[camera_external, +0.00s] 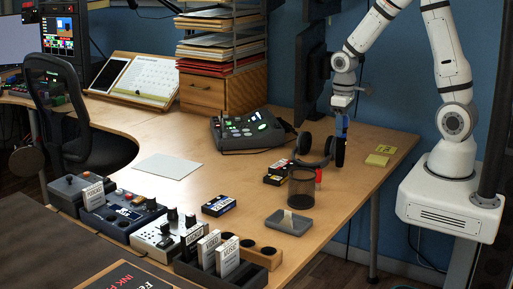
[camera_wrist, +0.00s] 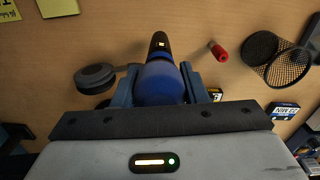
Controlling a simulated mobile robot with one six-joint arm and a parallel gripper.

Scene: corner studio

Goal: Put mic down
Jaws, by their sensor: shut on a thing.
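My gripper (camera_external: 343,112) is above the right part of the wooden desk (camera_external: 255,165), pointing down. It is shut on the mic (camera_external: 341,152), which hangs below it roughly upright. In the wrist view the mic's blue part (camera_wrist: 160,82) sits between the two fingers of my gripper (camera_wrist: 163,85), and its black end (camera_wrist: 160,44) points away from the wrist. In the outside view the mic overlaps the right side of the headphones. I cannot tell whether its lower end touches the desk.
Dark headphones (camera_external: 302,142) are beside the mic. A mesh cup (camera_external: 301,190), a small red object (camera_wrist: 218,50) and small boxes (camera_external: 274,180) are nearby. Yellow notes (camera_external: 377,160) lie to the right. A lit desk device (camera_external: 245,132) stands behind. The desk between the mic and notes is bare.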

